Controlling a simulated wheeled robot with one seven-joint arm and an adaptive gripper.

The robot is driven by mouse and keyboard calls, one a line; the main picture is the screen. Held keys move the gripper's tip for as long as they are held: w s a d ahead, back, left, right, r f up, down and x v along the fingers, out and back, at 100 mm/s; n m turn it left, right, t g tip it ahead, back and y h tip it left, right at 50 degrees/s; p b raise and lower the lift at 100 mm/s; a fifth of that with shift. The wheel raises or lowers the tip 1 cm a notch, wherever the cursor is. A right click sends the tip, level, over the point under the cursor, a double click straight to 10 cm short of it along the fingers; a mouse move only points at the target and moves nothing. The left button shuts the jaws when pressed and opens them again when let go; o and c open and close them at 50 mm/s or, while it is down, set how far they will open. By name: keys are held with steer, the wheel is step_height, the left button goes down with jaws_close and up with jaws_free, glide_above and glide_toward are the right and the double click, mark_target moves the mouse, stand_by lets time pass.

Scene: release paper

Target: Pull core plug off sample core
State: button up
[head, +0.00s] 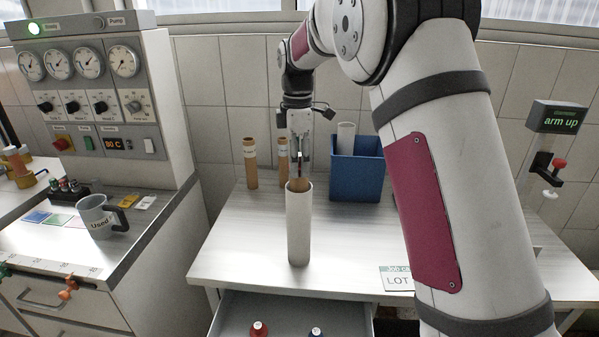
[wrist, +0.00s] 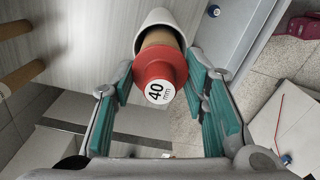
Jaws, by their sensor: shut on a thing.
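A white upright cylinder, the sample core (head: 299,228), stands on the bench in the head view. In the wrist view its white rim (wrist: 167,17) shows behind a brown inner tube (wrist: 160,39). The red core plug (wrist: 165,68), with a white "40 mm" label, is at the near end of the brown tube. My gripper (wrist: 165,85) has its teal-padded fingers on both sides of the plug and is shut on it. In the head view my gripper (head: 300,174) is right above the core's top; the plug itself is hard to make out there.
Two brown tubes (head: 250,163) stand behind the core to the left. A blue bin (head: 357,172) holding a white roll stands behind right. An open drawer (head: 290,312) with red and blue-capped items is below the bench front. A grey mug (head: 96,218) is on the left counter.

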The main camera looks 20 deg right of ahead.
steer(key=shift+r, duration=1.65)
steer(key=shift+s, duration=0.1)
